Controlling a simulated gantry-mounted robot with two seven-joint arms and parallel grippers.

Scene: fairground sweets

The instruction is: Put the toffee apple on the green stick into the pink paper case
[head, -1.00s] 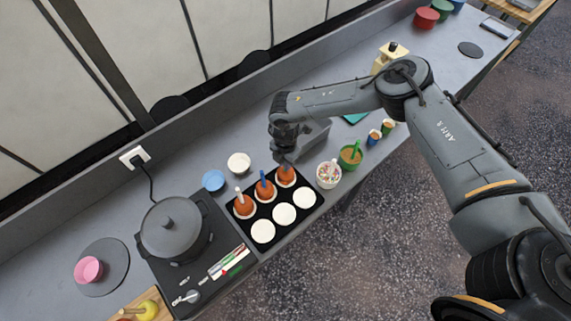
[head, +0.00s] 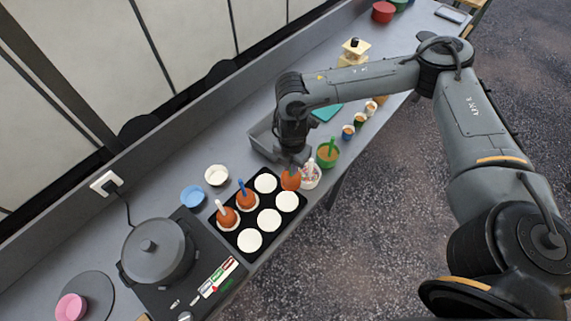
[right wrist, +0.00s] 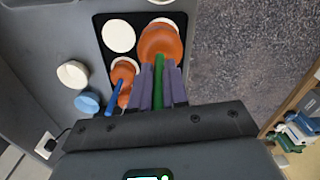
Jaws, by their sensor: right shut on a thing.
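My right gripper (head: 293,166) is shut on the green stick (right wrist: 158,82) of an orange-red toffee apple (head: 290,181). In the right wrist view the apple (right wrist: 160,42) hangs beyond the fingertips. In the head view it is at the black tray's (head: 235,237) right edge, beside a sprinkle cup (head: 311,176). The pink paper case (head: 71,306) sits on a round grey mat (head: 99,290) at the far lower left, apart from the gripper. My left gripper is not in view.
Toffee apples on a white stick (head: 227,217) and a blue stick (head: 247,202) stand in the tray. A dark pot (head: 157,252) stands between tray and pink case. White (head: 216,175) and blue (head: 193,196) cases lie behind the tray.

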